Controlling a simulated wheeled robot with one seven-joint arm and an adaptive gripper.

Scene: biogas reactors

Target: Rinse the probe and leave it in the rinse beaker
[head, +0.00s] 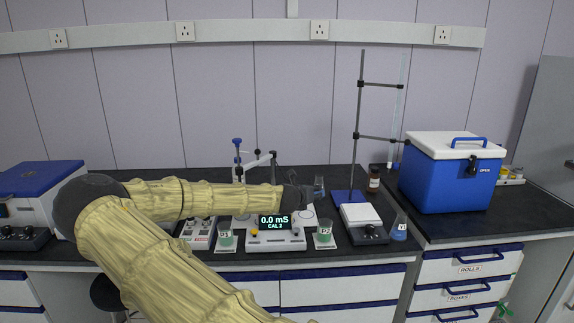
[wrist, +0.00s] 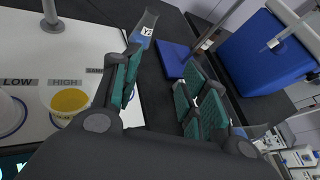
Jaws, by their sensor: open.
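My gripper (head: 297,197) is above the right side of the conductivity meter (head: 289,241), whose display reads 0.0 mS, CAL 2. In the wrist view my gripper (wrist: 162,78) has its teal fingers apart, with nothing between them. A small clear vessel with bluish contents (head: 319,187) stands just right of the gripper. A labelled glass vessel (wrist: 147,25) shows beyond the left finger in the wrist view. A stand with blue fittings and a jointed arm (head: 239,165) rises behind the meter. I cannot make out the probe, and cannot tell which vessel is the rinse beaker.
A yellow-topped cup (wrist: 70,101) is at the HIGH mark.

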